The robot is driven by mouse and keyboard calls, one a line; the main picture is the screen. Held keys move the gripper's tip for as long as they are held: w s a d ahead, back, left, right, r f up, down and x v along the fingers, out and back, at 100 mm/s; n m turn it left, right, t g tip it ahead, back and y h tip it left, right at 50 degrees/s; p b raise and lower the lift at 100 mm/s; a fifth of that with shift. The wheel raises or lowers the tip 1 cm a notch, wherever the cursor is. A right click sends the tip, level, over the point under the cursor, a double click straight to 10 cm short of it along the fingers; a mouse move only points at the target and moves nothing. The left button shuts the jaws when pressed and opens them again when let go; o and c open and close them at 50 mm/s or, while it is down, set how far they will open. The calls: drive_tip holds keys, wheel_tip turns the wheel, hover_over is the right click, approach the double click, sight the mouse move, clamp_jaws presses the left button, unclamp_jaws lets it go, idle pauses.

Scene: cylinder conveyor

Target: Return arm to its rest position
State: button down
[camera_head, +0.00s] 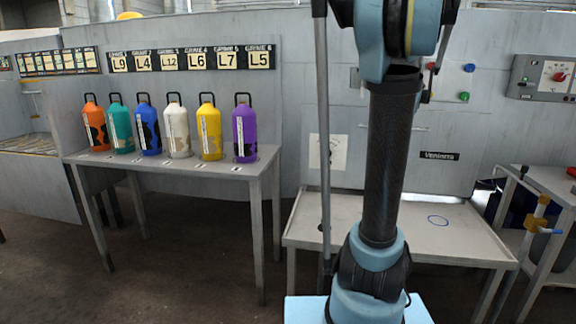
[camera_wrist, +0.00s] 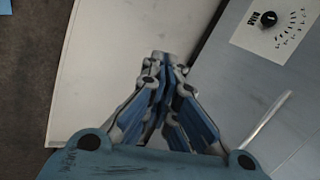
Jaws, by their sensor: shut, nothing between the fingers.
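My arm stands in the middle right of the head view, with a dark tube rising from a light blue base and bending at a joint near the top edge. My gripper is outside the head view. In the wrist view my gripper (camera_wrist: 164,62) points away from the camera with its fingertips together and nothing between them. Below it lies a pale tabletop (camera_wrist: 95,75), apart from the fingers as far as I can tell.
Several coloured cylinders with black handles, among them a purple one (camera_head: 244,132), stand in a row on the left table (camera_head: 262,166). A wall panel with a dial (camera_head: 328,152) shows behind my arm. A control box (camera_head: 545,77) hangs at the right. Valve piping (camera_head: 540,212) stands at the right edge.

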drive_tip(key=s+a+f+n+g, duration=0.1)
drive_tip(key=s+a+f+n, duration=0.4)
drive_tip(key=s, duration=0.5)
drive_tip(key=s+a+f+n+g, duration=0.1)
drive_tip(key=s+a+f+n, duration=0.4)
drive_tip(key=s, duration=0.5)
drive_tip(key=s+a+f+n+h, duration=0.1)
drive_tip(key=s+a+f+n, duration=0.5)
drive_tip(key=s, duration=0.4)
drive_tip(key=shift+f+n+g, duration=0.4)
drive_tip(key=shift+f+n, duration=0.15)
drive_tip(key=shift+n, duration=0.15)
drive_tip(key=shift+w, duration=0.1)
